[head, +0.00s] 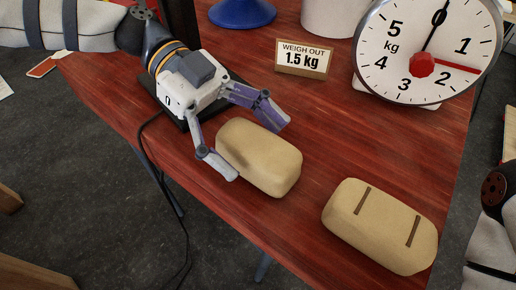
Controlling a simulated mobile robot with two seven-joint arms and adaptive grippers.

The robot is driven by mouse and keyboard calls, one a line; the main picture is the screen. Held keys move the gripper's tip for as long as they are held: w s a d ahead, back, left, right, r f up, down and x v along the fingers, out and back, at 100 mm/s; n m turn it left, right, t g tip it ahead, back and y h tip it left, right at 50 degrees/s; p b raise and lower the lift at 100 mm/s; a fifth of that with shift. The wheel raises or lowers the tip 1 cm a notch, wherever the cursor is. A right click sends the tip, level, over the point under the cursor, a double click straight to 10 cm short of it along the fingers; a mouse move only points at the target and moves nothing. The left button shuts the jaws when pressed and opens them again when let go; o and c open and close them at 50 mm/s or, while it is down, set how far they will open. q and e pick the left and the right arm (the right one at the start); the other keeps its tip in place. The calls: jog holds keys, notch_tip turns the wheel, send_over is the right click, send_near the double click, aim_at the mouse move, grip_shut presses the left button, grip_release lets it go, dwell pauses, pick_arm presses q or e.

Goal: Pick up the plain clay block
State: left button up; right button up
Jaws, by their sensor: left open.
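The plain clay block (262,160) is a tan, rounded block without marks, lying on the red wooden table (330,120). My left gripper (255,150) is open around its left end, with one finger at the near side and the other above the far side. I cannot tell whether the fingers touch it. A second tan block (380,226) with two dark stripes lies to the right, nearer the table's front edge. My right gripper is outside the view; only part of my right arm shows at the right edge.
A dial scale (425,50) stands at the back right, its black pointer near 0 and a red mark between 1 and 2. A sign (303,59) reads "WEIGH OUT 1.5 kg". A blue object (242,12) and a white container (328,15) stand behind.

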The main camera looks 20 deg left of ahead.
pick_arm(q)
jog(key=c, duration=1.7)
jog(key=shift+r, duration=0.1)
grip_shut()
